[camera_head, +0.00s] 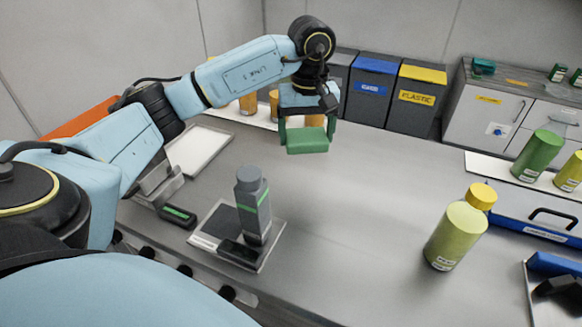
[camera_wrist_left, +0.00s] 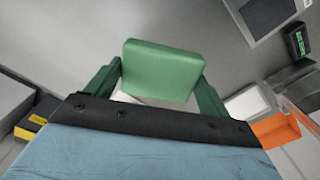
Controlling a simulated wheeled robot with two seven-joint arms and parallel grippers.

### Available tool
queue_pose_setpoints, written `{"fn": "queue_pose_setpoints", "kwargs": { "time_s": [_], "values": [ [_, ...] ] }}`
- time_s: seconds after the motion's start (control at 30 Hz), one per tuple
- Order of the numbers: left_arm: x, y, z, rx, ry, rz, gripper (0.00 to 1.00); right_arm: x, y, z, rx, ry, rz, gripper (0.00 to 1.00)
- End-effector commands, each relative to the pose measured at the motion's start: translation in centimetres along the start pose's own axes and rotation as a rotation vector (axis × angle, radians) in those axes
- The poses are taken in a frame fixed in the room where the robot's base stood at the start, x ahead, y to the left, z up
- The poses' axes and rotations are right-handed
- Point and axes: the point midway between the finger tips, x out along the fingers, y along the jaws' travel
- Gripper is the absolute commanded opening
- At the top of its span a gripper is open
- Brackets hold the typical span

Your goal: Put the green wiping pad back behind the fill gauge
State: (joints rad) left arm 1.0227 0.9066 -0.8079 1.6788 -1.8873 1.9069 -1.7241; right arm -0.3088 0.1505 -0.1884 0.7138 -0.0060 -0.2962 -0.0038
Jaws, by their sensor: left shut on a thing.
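The green wiping pad (camera_head: 307,143) is held above the bench, toward its far side; it also shows in the left wrist view (camera_wrist_left: 160,70). My left gripper (camera_head: 306,134) is shut on the pad, with one green finger at each end of it. A grey bottle-shaped piece (camera_head: 253,205) with a green stripe stands upright on a flat plate (camera_head: 270,250) at the near left of the bench. A small dark box with a green display (camera_head: 178,215) lies left of it. I cannot tell for sure which piece is the fill gauge. My right gripper is not in view.
A pale tray (camera_head: 200,152) lies on the left. A yellow-capped green bottle (camera_head: 456,235) stands on the right. The middle of the bench (camera_head: 360,200) is clear.

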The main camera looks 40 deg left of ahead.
Motion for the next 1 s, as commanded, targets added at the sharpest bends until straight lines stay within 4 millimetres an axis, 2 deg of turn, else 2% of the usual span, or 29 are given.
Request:
{"fn": "queue_pose_setpoints", "kwargs": {
  "time_s": [0.03, 0.23, 0.37, 0.5, 0.77, 1.0],
  "values": [
    [1.1, -0.9, -1.1, -0.075, -0.001, 0.002, 0.6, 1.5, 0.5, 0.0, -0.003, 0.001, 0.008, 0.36],
    [1.6, -3.0, -3.4, -0.245, -0.007, 0.004, 0.6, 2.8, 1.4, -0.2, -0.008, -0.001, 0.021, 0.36],
    [3.4, -3.3, -3.6, -0.27, -0.011, 0.002, 0.6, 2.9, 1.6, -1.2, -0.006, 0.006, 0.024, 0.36],
    [6.0, -3.3, -3.5, -0.268, -0.011, 0.002, 0.6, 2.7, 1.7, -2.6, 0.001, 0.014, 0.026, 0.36],
    [8.3, -3.2, -3.5, -0.267, -0.009, 0.004, 0.6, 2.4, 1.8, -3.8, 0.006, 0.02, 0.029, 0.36],
    [11.4, -3.2, -3.5, -0.265, -0.009, 0.003, 0.6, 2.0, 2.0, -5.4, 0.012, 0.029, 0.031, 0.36]
  ]
}}
